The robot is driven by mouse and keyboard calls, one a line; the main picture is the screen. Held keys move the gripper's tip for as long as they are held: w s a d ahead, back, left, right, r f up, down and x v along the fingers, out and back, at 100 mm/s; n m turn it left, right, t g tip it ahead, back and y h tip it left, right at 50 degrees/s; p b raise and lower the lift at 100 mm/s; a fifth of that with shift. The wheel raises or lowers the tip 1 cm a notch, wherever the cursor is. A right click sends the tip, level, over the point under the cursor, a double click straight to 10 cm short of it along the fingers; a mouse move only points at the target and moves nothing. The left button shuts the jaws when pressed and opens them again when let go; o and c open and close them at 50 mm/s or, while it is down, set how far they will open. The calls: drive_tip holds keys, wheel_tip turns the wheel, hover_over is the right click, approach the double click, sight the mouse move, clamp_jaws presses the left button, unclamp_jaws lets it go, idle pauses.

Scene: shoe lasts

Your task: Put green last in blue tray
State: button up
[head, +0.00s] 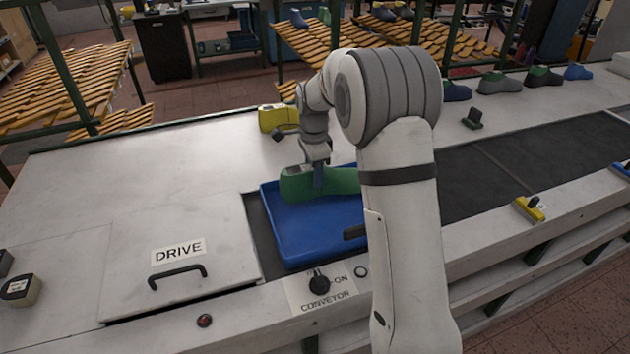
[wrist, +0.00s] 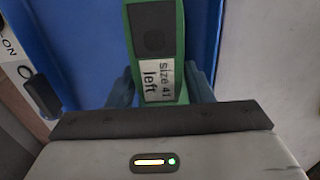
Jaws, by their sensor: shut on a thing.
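The green last (head: 296,187) is in my gripper (head: 318,178), over the back part of the blue tray (head: 300,243). My gripper is shut on it. In the wrist view the green last (wrist: 180,40) shows a dark top patch and a white label reading "size 41 left", between the two fingers (wrist: 160,90). The blue tray (wrist: 80,50) lies beneath it in that view. I cannot tell whether the last touches the tray floor. My arm hides the right part of the tray and of the last.
The tray sits at the left end of the dark conveyor belt (head: 480,185). Several lasts, including a blue one (head: 578,72), line the back right. The left table top is mostly clear.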

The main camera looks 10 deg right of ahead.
wheel_tip(320, 180, down, 3)
drive_tip(key=shift+f, duration=0.15)
drive_tip(key=o, duration=1.5)
drive_tip(key=shift+s+a, duration=0.1)
drive_tip(key=shift+c, duration=0.2)
wheel_tip(320, 180, up, 11)
drive_tip(key=shift+r, duration=0.1)
drive_tip(key=shift+s+r, duration=0.2)
drive_tip(key=shift+r, duration=0.35)
drive_tip(key=s+d+n+t, duration=0.1)
drive_tip(key=s+n, duration=0.7)
drive_tip(key=s, duration=0.8)
drive_tip(key=s+d+n+t, duration=0.2)
drive_tip(key=s+d+n, duration=0.2)
drive_tip(key=s, duration=1.2)
drive_tip(key=n, duration=0.3)
drive_tip(key=shift+n, duration=0.4)
drive_tip(key=shift+s+r, duration=0.1)
drive_tip(key=shift+s, duration=0.05)
